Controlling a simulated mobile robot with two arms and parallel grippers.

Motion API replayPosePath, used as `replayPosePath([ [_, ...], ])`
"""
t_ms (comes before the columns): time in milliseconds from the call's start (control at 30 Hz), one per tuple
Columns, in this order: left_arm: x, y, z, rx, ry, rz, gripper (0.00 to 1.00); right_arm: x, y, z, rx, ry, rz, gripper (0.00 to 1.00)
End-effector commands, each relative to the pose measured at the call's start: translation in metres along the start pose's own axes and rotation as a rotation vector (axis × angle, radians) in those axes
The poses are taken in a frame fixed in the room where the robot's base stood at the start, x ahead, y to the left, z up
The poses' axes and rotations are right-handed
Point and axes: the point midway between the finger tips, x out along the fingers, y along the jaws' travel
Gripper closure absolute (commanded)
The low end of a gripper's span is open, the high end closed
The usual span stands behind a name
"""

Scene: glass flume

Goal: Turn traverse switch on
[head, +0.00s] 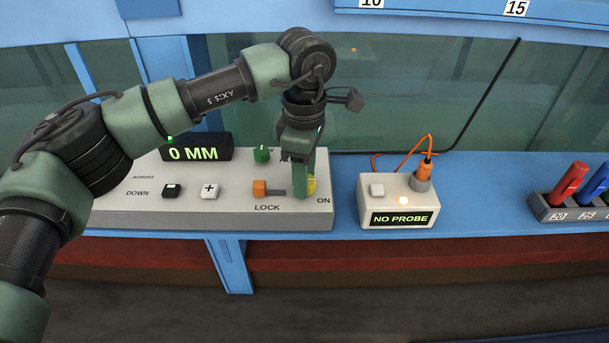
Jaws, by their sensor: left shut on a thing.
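The control panel (215,220) is a pale grey console on the blue ledge. My left gripper (304,192) reaches down over its right end, next to the printed word ON. It is shut on a yellow part, which I take as the traverse switch (312,185). Most of the switch is hidden behind the green fingers, so I cannot tell its position. The display (196,150) on the panel reads 0 MM. My right gripper is out of view.
The panel also has an orange lock lever (260,188), a green knob (261,154), a black button (172,190) and a plus button (210,190). To the right are a NO PROBE box (395,218) with an orange cable and a rack (560,210) of coloured probes.

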Motion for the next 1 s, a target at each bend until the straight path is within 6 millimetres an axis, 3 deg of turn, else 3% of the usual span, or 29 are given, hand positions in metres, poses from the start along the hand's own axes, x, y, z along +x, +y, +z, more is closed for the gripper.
replayPosePath([
  [200, -0.003, 0.002, 0.0, 0.001, -0.001, 0.008, 1.0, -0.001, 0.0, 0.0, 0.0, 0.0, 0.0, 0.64],
  [233, -0.003, 0.002, 0.0, 0.001, -0.001, 0.008, 0.56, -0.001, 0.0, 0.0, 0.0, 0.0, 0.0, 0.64],
  [300, -0.003, 0.001, 0.0, 0.001, -0.001, 0.007, 0.4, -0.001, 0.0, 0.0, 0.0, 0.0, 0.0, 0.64],
  [667, -0.004, 0.001, 0.0, -0.001, 0.001, 0.004, 0.4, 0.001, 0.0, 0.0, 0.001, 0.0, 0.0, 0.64],
  [1000, -0.057, 0.001, 0.001, 0.0, 0.0, 0.007, 0.4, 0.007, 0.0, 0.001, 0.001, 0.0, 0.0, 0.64],
])
